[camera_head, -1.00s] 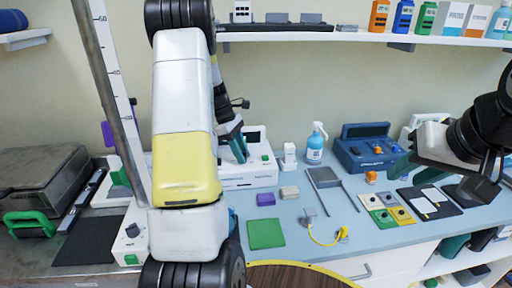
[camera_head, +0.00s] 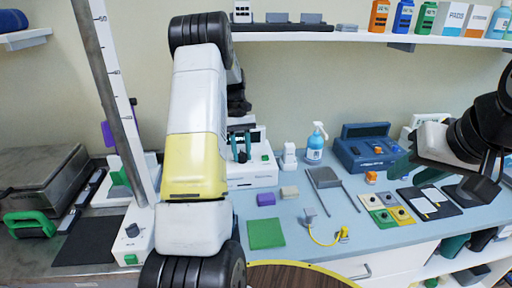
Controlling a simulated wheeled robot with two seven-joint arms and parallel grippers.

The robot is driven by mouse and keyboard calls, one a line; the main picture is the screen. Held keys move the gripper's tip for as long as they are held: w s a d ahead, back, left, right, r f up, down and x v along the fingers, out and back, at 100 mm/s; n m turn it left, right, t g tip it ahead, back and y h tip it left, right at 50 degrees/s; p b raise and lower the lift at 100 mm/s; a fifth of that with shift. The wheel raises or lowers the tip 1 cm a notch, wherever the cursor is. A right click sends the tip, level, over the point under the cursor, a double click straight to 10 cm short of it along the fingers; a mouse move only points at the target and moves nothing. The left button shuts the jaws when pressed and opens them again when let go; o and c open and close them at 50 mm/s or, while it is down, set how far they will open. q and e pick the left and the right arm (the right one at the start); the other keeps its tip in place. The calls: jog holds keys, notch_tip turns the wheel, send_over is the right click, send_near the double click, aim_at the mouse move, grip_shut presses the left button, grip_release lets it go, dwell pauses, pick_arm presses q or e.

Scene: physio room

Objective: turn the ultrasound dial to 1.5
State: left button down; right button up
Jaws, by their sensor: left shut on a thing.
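A white device (camera_head: 262,175) with a screen and a green button stands at the back of the blue counter, left of the spray bottle; I take it to be the ultrasound unit. My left gripper (camera_head: 241,156) is at its front panel, with its two teal fingers pointing down, shut on what appears to be the dial. The dial and its scale are hidden by the fingers, so I cannot read the setting. My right gripper (camera_head: 402,178) is over the right of the counter, its teal fingers apart and nothing between them.
A white box (camera_head: 133,243) with a dark knob stands left.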

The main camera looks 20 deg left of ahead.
pick_arm(q)
jog(key=m+y, duration=0.1)
jog(key=m, duration=0.1)
jog(key=m+y, duration=0.1)
jog(key=m, duration=0.2)
jog(key=shift+m+g, duration=0.3)
jog(key=m+y, duration=0.2)
jog(key=m, duration=0.2)
jog(key=shift+m, duration=0.3)
jog(key=c, duration=1.1)
grip_release()
jog(key=shift+o, duration=0.2)
